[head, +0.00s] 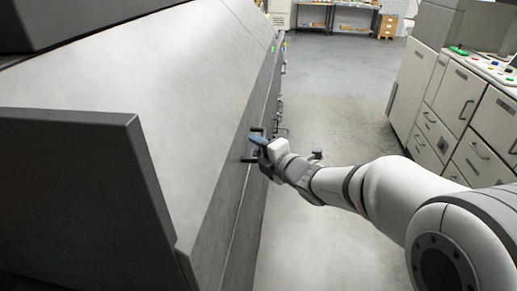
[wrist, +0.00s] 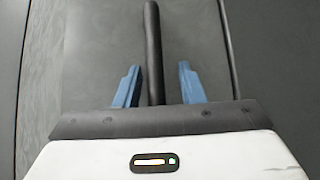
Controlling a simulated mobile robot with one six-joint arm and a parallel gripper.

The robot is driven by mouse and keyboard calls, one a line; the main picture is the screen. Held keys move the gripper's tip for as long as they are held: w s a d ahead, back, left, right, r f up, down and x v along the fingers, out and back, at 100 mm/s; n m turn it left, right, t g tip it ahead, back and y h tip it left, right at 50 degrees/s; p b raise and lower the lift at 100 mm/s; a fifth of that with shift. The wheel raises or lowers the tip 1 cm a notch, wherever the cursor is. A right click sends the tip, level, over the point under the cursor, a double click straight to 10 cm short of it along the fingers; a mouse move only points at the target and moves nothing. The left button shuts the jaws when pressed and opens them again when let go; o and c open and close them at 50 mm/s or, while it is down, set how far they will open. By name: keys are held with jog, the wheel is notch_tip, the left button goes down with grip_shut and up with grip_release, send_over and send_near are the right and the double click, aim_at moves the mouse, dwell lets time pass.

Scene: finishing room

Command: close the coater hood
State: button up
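The coater (head: 190,70) is the large grey machine filling the left of the head view, with a light sloping hood panel. I cannot tell from this angle how far the hood stands open. A dark bar handle (head: 249,159) sticks out from its aisle-side face. My gripper (head: 259,140) is at that handle, its arm reaching in from the right. In the wrist view the handle (wrist: 152,40) runs between the two blue fingers of my gripper (wrist: 160,76). The fingers are apart, with a clear gap on the right of the bar and a smaller one on the left.
Light grey cabinets (head: 470,100) with drawers and a control panel (head: 490,68) line the right side. The aisle floor (head: 335,110) between is clear. A shelf table (head: 335,15) and brown boxes (head: 387,26) stand at the back.

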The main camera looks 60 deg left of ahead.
jog(key=w+d+r+b, duration=0.1)
jog(key=d+b, duration=0.1)
jog(key=d, duration=0.5)
jog(key=shift+d, duration=0.35)
jog(key=w+d+r+m+t+h, duration=0.1)
jog(key=w+d+m+t+h, duration=0.4)
jog(key=w+d+m+t, duration=1.1)
jog(key=w+d+f+m+g+h, duration=0.1)
jog(key=w+d+m+g+h, duration=0.3)
jog(key=d, duration=0.7)
jog(key=w+d+m+h, duration=0.2)
jog(key=w+d, duration=0.4)
jog(key=d, duration=0.5)
jog(key=s+d+f+m+g+h, duration=0.25)
jog(key=d+m, duration=0.35)
jog(key=d, duration=0.6)
jog(key=s+d+f+m+g+h, duration=0.2)
jog(key=s+d+f+m+g, duration=0.1)
jog(key=s+d+m, duration=0.8)
jog(key=s+d+g, duration=0.1)
jog(key=s, duration=0.4)
jog(key=shift+d+f+h, duration=0.2)
jog(key=shift+d+h, duration=0.1)
jog(key=shift+h, duration=0.05)
